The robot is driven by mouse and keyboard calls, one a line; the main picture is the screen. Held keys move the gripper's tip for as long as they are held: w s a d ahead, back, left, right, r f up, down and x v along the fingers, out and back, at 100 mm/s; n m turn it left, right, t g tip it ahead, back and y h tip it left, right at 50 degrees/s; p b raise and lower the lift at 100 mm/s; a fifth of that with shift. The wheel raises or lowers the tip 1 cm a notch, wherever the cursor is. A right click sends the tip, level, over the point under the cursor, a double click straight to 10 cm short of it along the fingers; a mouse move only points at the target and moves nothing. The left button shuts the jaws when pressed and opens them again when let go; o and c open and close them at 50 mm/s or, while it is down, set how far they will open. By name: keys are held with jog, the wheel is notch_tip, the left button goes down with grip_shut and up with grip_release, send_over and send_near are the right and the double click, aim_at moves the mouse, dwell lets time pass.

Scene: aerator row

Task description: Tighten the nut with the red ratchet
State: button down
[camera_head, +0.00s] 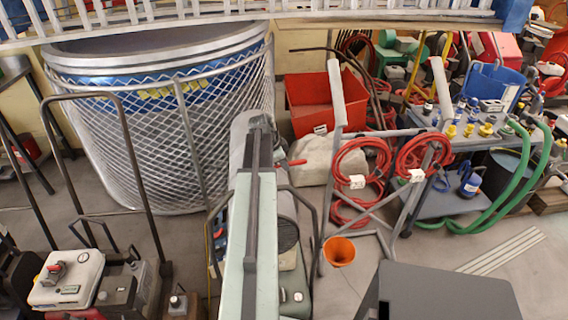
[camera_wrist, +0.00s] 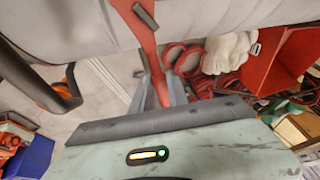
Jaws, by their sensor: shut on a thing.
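The red ratchet (camera_wrist: 151,48) runs down from the top of the wrist view, in front of a pale grey surface. Its lower end is between the two grey fingers of my gripper (camera_wrist: 160,92), which are shut on it. A small dark grey piece (camera_wrist: 146,15) lies across the ratchet near the top. In the head view a short red handle end (camera_head: 297,162) sticks out to the right of my arm; most of the ratchet and my fingers are hidden there. I cannot make out the nut in either view.
A large mesh-sided metal tank (camera_head: 150,140) stands behind my arm at the left. A metal stand with coiled red hoses (camera_head: 362,178) and an orange bucket (camera_head: 339,251) are at the right. A black tubular frame (camera_head: 130,160) rises at the left. Open floor shows at the lower right.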

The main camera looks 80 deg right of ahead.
dwell(0.4)
jog(key=a+m, duration=0.1)
jog(key=m, duration=0.1)
jog(key=s+a+m+g+y, duration=0.1)
jog(key=a+m, duration=0.1)
jog(key=shift+s+a, duration=0.1)
jog(key=shift+a, duration=0.15)
jog(key=a+m+g+y, duration=0.1)
jog(key=a+m+y, duration=0.1)
jog(key=a+m, duration=0.1)
jog(key=shift+a+m, duration=0.35)
jog(key=shift+m, duration=0.35)
jog(key=d+n+h, duration=0.1)
jog(key=d+n, duration=0.1)
jog(key=w+d+n+t+h, duration=0.1)
jog(key=d+n, duration=0.1)
jog(key=n, duration=0.1)
jog(key=d+n+t+h, duration=0.1)
jog(key=d+n, duration=0.2)
jog(key=shift+w+d, duration=0.1)
jog(key=shift+w, duration=0.05)
